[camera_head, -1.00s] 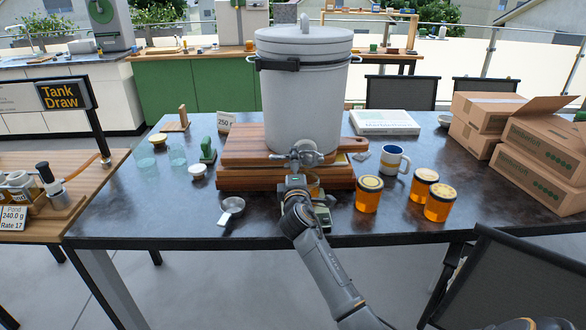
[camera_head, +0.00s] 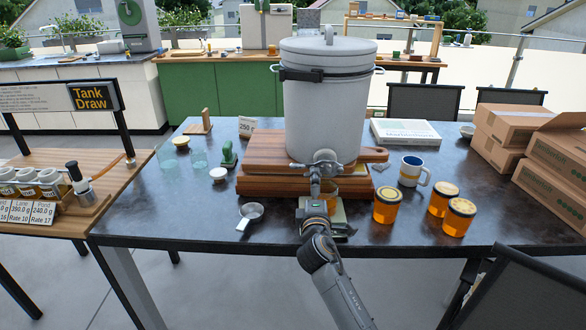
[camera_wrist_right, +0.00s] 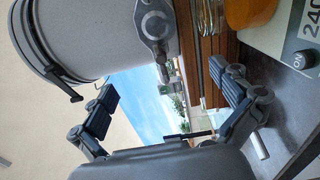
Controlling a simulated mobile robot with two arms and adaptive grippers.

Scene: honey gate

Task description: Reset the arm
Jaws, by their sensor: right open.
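My right arm comes in from the bottom in the head view. Its gripper (camera_head: 315,190) is in front of the honey tank's metal valve (camera_head: 325,162), just below it. In the right wrist view the gripper (camera_wrist_right: 168,107) is open, its two fingers spread with nothing between them. The valve (camera_wrist_right: 153,25) shows beyond the fingers, apart from them. The grey lidded tank (camera_head: 325,105) stands upright on stacked wooden boards (camera_head: 265,150). A scale (camera_head: 338,222) sits below the valve, partly hidden by my arm. An orange jar (camera_wrist_right: 245,12) is at the scale. My left gripper is not in view.
Several orange honey jars (camera_head: 387,205) and a mug (camera_head: 413,172) stand right of the boards. A metal scoop (camera_head: 251,213) lies to the left. Cardboard boxes (camera_head: 510,125) fill the table's right end. A chair (camera_head: 530,290) is at the front right.

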